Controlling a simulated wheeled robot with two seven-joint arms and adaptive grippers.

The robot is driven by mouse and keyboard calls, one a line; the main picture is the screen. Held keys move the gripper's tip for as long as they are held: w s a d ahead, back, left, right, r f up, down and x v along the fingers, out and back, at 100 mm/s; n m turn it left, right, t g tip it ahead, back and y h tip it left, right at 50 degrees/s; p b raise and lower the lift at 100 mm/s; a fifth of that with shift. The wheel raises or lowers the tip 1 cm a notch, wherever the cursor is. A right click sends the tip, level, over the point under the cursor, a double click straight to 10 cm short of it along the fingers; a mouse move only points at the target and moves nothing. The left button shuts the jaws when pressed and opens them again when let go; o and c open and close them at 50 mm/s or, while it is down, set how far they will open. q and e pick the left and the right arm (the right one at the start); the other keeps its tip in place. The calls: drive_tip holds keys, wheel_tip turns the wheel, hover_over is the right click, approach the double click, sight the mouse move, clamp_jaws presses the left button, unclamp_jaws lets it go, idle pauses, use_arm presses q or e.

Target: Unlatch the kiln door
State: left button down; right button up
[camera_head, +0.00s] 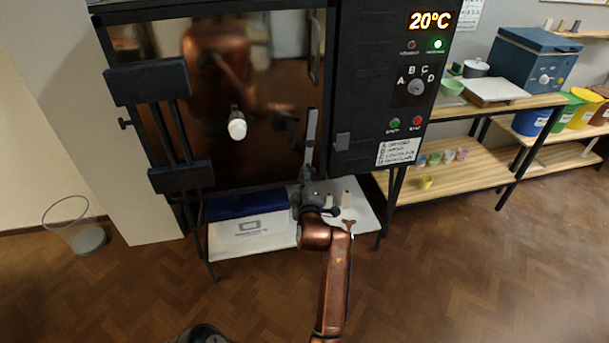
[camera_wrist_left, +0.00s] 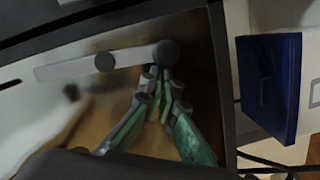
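The kiln door (camera_head: 220,165) is a dark, mirror-like panel with a white knob (camera_head: 237,125), and it looks closed. A grey latch bar (camera_head: 309,140) stands nearly upright at the door's right edge. My left gripper (camera_head: 311,182) is at the bar's lower end. My right gripper is not in view.
A wooden table (camera_head: 510,104) stands to the right. A wire basket (camera_head: 75,222) is at left; the front floor is clear.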

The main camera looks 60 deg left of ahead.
use_arm(q)
drive_tip(key=shift+w, duration=0.1)
drive_tip(key=v, duration=0.7)
drive_tip(key=shift+d, duration=0.25)
drive_tip(key=shift+f, duration=0.1)
